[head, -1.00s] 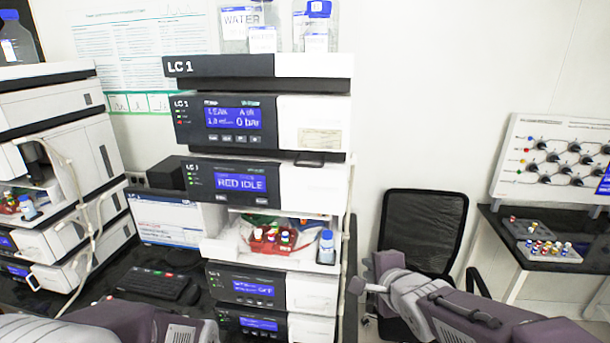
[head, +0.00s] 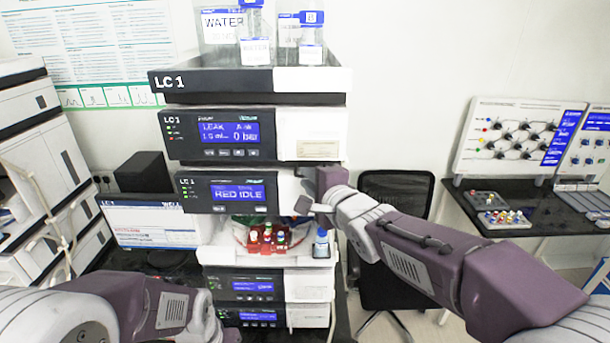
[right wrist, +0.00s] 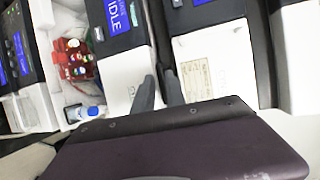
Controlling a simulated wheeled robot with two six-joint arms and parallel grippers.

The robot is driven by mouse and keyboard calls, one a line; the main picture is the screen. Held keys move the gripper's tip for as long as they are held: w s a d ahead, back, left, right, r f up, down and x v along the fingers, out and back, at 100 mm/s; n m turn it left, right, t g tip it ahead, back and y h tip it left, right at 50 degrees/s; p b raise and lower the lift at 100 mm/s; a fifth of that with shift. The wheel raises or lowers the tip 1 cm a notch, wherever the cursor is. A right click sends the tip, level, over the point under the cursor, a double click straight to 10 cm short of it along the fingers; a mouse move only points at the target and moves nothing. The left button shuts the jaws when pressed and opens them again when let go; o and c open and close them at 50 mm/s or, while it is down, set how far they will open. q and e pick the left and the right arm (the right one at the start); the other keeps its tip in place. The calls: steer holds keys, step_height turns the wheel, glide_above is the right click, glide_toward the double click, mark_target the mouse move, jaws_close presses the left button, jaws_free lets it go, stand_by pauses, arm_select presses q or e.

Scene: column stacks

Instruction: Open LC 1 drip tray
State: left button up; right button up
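The LC 1 stack (head: 237,149) stands upright in the middle of the head view. A thin dark lip, seemingly the drip tray (head: 303,171), shows in the gap between the pump module reading 0 bar and the module reading RED IDLE. My right gripper (head: 306,190) is in front of the RED IDLE module's white right panel, close to this gap. In the right wrist view its two dark fingers (right wrist: 160,82) stand apart beside the gap; whether they touch the lip I cannot tell.
Water bottles (head: 255,40) stand on top of the stack. Below the RED IDLE module is an open bay with a red vial rack (head: 267,240) and a blue-capped bottle (head: 321,243). A black chair (head: 395,205) stands right of the stack, a monitor (head: 150,222) left.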

steer(key=shift+w+a+f+p, duration=0.15)
steer(key=shift+w+p, duration=0.15)
steer(key=shift+w, duration=0.7)
steer(key=shift+d, duration=0.35)
steer(key=shift+a, duration=0.25)
jaws_close()
